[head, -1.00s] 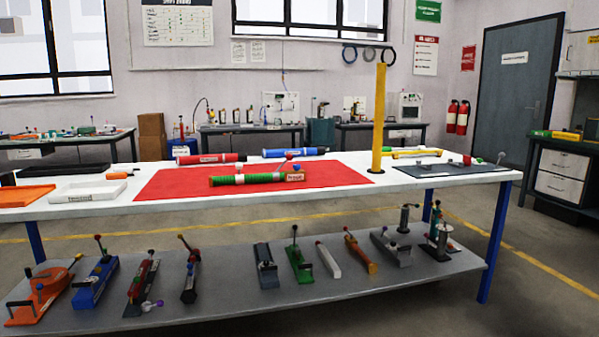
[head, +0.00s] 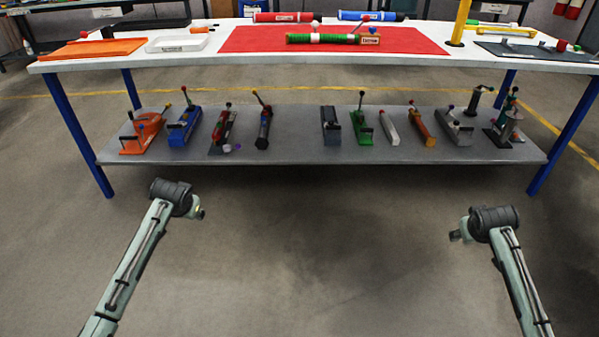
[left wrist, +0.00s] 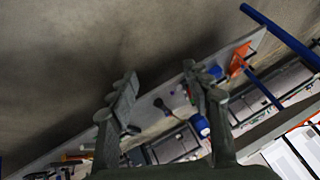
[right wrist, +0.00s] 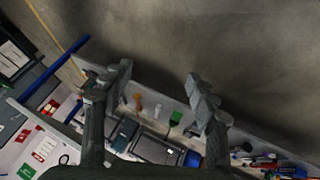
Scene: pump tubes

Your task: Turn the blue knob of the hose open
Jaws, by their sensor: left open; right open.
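A green ribbed hose piece (head: 334,39) with a white band and a tan label lies on the red mat (head: 250,42) on the table. My left gripper (head: 200,213) hangs over the floor, well in front of the table. Its fingers are apart and empty in the left wrist view (left wrist: 160,80). My right gripper (head: 456,236) is likewise far from the table, open and empty in the right wrist view (right wrist: 160,75).
A red tube (head: 283,17) and a blue tube (head: 385,16) lie behind the hose. A yellow post (head: 460,24) stands to its right. Orange (head: 88,48) and white (head: 178,44) trays sit left. The lower shelf (head: 290,150) holds several clamps. The floor ahead is clear.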

